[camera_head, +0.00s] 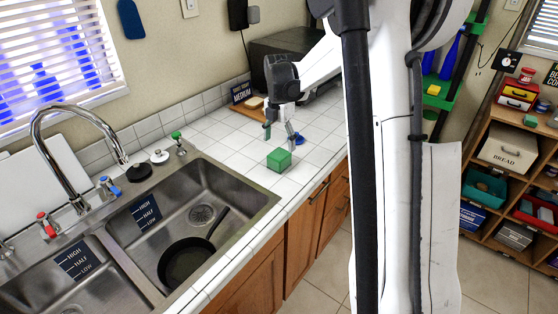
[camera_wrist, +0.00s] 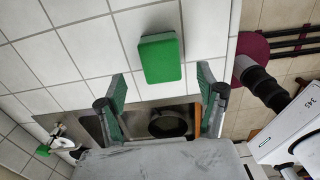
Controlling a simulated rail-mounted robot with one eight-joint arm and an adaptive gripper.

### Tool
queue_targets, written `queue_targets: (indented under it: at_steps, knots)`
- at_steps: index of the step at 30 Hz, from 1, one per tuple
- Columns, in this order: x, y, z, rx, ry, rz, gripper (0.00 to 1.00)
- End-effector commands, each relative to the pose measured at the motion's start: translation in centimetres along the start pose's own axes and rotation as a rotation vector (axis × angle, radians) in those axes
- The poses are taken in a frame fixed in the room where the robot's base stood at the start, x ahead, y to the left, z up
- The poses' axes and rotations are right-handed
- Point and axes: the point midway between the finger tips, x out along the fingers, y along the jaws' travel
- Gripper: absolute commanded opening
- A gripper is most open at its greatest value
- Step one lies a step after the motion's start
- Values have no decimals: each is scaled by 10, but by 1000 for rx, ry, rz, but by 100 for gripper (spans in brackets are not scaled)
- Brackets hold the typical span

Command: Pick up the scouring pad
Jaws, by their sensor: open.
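The scouring pad is a green block (camera_head: 279,159) lying on the white tiled counter (camera_head: 225,128), to the right of the sink. In the wrist view the green pad (camera_wrist: 160,58) lies beyond the fingertips, roughly centred between the two fingers. My gripper (camera_head: 281,134) is above the counter just over and behind the pad, pointing down. In the wrist view my gripper (camera_wrist: 161,82) has its green-padded fingers wide apart with nothing between them. The pad and the fingers look apart.
A double steel sink (camera_head: 245,199) with a black frying pan (camera_head: 188,262) is left of the pad. A tall curved faucet (camera_head: 75,109) stands behind it. A wooden board (camera_head: 246,108) and a dark microwave-like box (camera_head: 290,55) are at the back.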

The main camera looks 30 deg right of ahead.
Motion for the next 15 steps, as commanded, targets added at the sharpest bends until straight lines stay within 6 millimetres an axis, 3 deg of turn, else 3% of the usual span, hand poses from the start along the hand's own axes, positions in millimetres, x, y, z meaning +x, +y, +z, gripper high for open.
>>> queue_targets:
  at_steps: [15]
  knots:
    - [51,-1,-2,1,0,0,70]
